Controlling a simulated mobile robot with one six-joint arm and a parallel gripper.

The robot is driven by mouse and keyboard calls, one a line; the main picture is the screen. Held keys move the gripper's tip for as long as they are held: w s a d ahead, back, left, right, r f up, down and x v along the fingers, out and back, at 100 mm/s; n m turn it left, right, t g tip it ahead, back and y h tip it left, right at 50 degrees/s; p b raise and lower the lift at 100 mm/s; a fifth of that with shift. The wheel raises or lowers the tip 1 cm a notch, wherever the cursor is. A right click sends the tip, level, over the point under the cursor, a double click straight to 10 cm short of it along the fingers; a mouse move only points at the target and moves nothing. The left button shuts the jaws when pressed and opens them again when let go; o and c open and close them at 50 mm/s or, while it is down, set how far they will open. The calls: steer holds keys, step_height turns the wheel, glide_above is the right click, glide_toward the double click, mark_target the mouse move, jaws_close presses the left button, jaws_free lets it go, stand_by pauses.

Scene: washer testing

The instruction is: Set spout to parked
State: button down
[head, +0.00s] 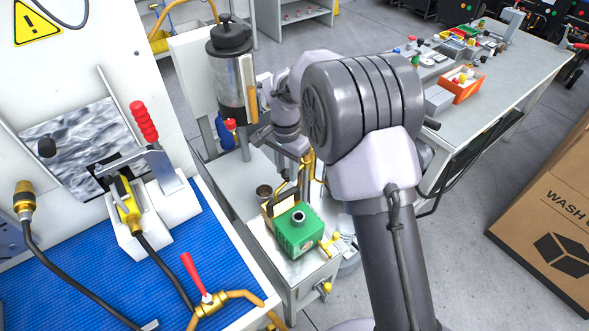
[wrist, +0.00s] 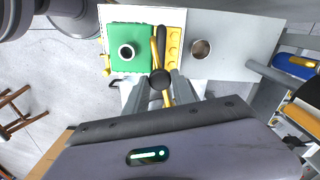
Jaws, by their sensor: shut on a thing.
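The brass-yellow spout (wrist: 154,55) shows in the wrist view as a thin tube with a dark round knob (wrist: 160,79), along the right side of the green can. In the head view, part of the spout (head: 308,168) shows below my wrist, above the can. My gripper (wrist: 160,88) is shut on the spout near the knob; the exact contact is partly hidden. The green can (head: 297,230) stands upright on the small grey stand, its round opening (wrist: 126,51) facing up. The spout's outlet end and any parked mark are not clear.
A clear dispenser with a black lid (head: 230,38) stands behind the stand. A small round cup (wrist: 201,48) is beside the can. A blue-matted bench (head: 95,270) with a red-handled valve is at left. A parts table (head: 500,90) and cardboard box (head: 550,225) are at right.

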steer(key=w+a+m+p, duration=0.3)
steer(key=w+m, duration=0.5)
steer(key=m, duration=0.4)
steer(key=shift+w+p, duration=0.25)
steer(key=shift+p, duration=0.15)
stand_by(0.3)
steer(key=c, duration=1.1)
jaws_free()
steer(key=shift+o, duration=0.2)
step_height(320, 180, up, 18)
steer(key=p, duration=0.6)
steer(key=shift+f, duration=0.25)
